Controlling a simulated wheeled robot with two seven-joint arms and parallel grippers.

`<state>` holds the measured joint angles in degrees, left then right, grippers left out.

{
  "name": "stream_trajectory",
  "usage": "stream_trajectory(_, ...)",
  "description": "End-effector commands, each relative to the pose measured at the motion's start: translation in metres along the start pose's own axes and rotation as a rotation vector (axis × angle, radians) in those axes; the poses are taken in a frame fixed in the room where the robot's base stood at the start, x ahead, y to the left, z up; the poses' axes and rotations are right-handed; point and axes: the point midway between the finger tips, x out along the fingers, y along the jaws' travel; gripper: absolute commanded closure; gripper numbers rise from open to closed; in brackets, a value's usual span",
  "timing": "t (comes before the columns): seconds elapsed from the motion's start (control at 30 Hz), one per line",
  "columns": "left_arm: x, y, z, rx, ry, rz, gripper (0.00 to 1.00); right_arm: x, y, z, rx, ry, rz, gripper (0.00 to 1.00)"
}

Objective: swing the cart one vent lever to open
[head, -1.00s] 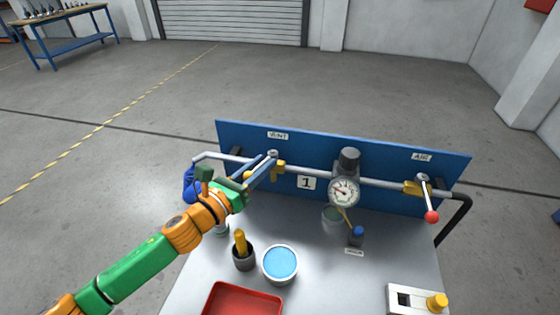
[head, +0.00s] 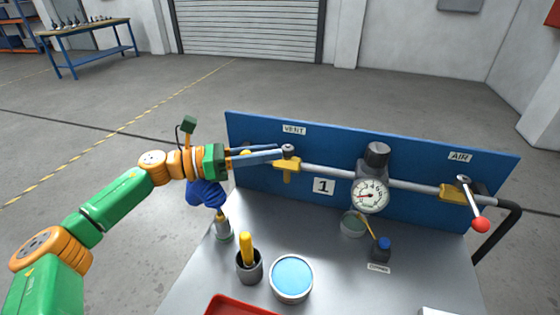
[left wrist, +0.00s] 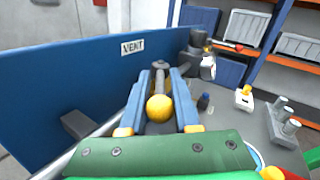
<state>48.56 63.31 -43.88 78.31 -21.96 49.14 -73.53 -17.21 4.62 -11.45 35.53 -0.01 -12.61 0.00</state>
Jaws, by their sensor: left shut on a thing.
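The vent lever is a grey rod with a yellow ball knob (left wrist: 160,108). It is pivoted on a valve with a yellow body (head: 287,164), under the VENT label (head: 293,130). My left gripper (head: 279,151) is shut on this lever, its two blue fingers lying along both sides of the rod. In the left wrist view the fingertips (left wrist: 160,74) reach close to the pivot, and the knob sits between the fingers near the palm. The lever points left, roughly along the pipe. In the head view the fingers hide most of the rod. My right gripper is not in view.
The blue panel carries a number 1 plate (head: 324,186), a gauge (head: 370,196) and the air lever with a red knob (head: 481,225). A blue cloth-like item (head: 207,194) hangs below my left gripper. A blue-topped tin (head: 292,277), cup (head: 249,268) and red tray (head: 235,306) occupy the cart top.

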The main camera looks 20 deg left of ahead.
Motion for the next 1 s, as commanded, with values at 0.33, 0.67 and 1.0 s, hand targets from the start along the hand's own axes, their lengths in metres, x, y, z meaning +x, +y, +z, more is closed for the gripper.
stream_trajectory(0.33, -0.006, 0.001, 0.001, 0.0, 0.0, -0.008, 1.0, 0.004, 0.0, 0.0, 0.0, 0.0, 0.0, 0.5)
stream_trajectory(0.67, -0.006, 0.001, 0.001, 0.0, 0.0, -0.007, 0.57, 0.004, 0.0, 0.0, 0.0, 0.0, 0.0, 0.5)
stream_trajectory(1.0, -0.03, 0.003, -0.007, 0.001, 0.003, -0.002, 0.57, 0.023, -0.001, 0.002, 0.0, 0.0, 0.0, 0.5)
